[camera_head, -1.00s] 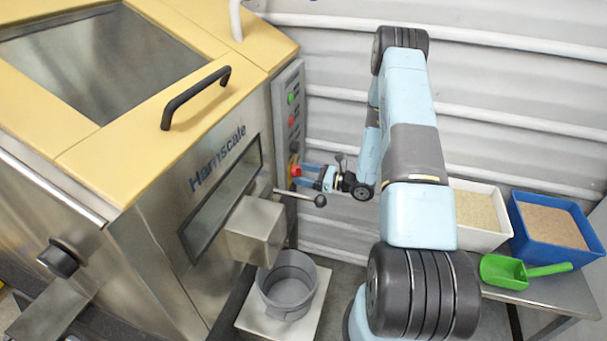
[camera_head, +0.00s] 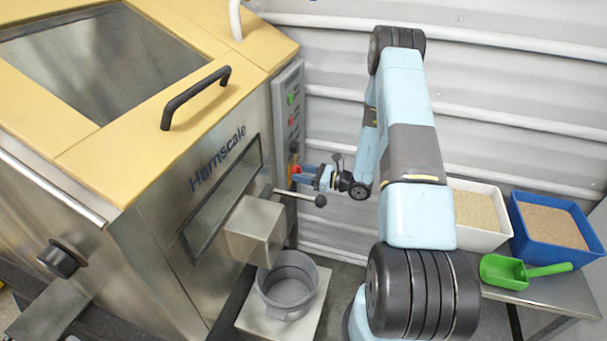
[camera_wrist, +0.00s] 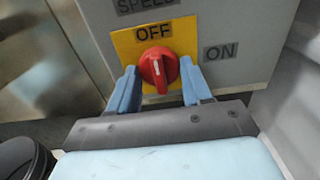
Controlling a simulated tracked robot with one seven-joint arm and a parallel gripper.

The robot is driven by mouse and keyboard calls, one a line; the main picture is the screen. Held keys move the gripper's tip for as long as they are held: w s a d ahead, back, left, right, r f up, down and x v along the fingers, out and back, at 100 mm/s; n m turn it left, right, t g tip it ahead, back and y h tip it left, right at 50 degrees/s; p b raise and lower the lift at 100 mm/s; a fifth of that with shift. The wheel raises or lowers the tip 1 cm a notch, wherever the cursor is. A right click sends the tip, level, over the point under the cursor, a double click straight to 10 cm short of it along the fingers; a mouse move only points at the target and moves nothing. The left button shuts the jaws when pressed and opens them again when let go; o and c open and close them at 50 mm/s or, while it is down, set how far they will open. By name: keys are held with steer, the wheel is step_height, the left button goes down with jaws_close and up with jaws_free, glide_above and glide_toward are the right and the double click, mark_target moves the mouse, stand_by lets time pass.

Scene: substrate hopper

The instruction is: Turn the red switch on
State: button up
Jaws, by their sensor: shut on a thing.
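The red switch (camera_wrist: 158,68) is a round knob on a yellow plate (camera_wrist: 128,49) on the machine's grey control panel. Its white pointer line points up toward the OFF label (camera_wrist: 154,32); the ON label (camera_wrist: 219,51) is to its right. My gripper (camera_wrist: 160,72) is shut on the red switch, with one blue finger on its left and one on its right.
A lever with a dark ball end (camera_head: 320,200) sticks out just below my gripper. A grey bucket (camera_head: 288,290) stands under the machine's spout (camera_head: 255,230). White (camera_head: 502,240) and blue (camera_head: 575,245) bins and a green scoop (camera_head: 505,272) are on the right table.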

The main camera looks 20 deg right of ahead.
steer(key=shift+d, duration=0.15)
steer(key=shift+c, duration=0.2)
steer(key=m, duration=0.4)
steer(key=shift+a, duration=0.25)
steer(key=m, duration=0.5)
steer(key=shift+s, duration=0.1)
steer(key=shift+r+m, duration=0.1)
steer(key=shift+m, duration=4.3)
